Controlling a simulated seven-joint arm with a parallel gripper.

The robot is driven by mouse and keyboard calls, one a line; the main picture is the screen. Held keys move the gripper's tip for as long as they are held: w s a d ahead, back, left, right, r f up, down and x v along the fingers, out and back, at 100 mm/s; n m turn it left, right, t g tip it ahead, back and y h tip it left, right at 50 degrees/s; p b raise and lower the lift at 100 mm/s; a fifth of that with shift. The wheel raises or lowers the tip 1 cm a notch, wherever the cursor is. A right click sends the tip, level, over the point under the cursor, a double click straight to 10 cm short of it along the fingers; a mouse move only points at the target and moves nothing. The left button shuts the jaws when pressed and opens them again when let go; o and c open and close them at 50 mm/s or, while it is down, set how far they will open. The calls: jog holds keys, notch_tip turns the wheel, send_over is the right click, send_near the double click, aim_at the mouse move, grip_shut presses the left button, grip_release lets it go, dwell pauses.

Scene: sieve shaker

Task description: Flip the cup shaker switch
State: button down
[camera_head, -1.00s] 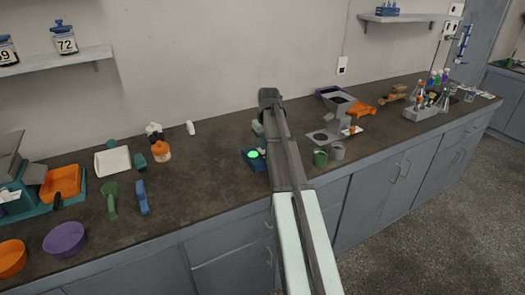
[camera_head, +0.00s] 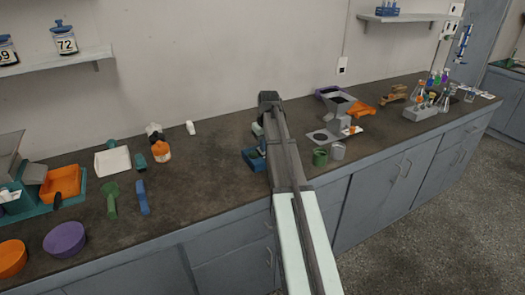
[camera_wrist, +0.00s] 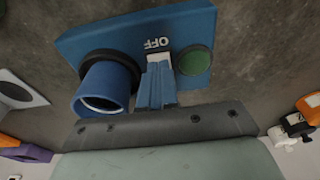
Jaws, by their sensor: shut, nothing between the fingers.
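The cup shaker (camera_head: 252,163) is a blue box on the counter, partly hidden behind my arm in the head view. The wrist view shows its blue body (camera_wrist: 120,42) close up. It has a blue cup (camera_wrist: 103,88) at a dark round mount, an upside-down "OFF" label (camera_wrist: 157,43), and a round green lamp (camera_wrist: 195,61) that looks dark. My gripper (camera_wrist: 158,68) has its blue fingers shut together, right at a pale piece below the label, probably the switch. The fingers cover most of the switch, so its position and any contact cannot be told.
A grey stand (camera_head: 338,118) and a green cup (camera_head: 320,157) are right of my arm. The counter between bottle and shaker is clear.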

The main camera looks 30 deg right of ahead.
jog(key=shift+r, duration=0.1)
notch_tip(320, 180, up, 7)
dwell(0.9)
dwell(0.3)
jog(key=s+a+f+m+y, duration=0.1)
jog(key=s+a+f+y, duration=0.1)
jog(key=s+f, duration=0.7)
jog(key=s+a+f+m+y, duration=0.1)
jog(key=s+a+f, duration=0.25)
jog(key=s, duration=0.85)
jog(key=s+a+f+g, duration=0.2)
jog(key=s+a+f, duration=0.15)
jog(key=f, duration=0.55)
jog(key=s+a+f+g, duration=0.15)
jog(key=a+f, duration=0.35)
jog(key=f, duration=0.5)
jog(key=s+a+f+g, duration=0.1)
jog(key=s+a+f, duration=0.35)
jog(key=f, duration=0.45)
jog(key=s+a+f+n+g+h, duration=0.1)
jog(key=s+a+f, duration=0.3)
jog(key=s+f, duration=0.5)
jog(key=s+a+f+n+g+h, duration=0.1)
jog(key=s+a+f+g+h, duration=0.1)
jog(key=s+f, duration=0.6)
jog(key=s+a+g, duration=0.1)
jog(key=s+a, duration=0.1)
jog(key=s, duration=0.2)
jog(key=shift+a+f, duration=0.3)
jog(key=shift+f, duration=0.1)
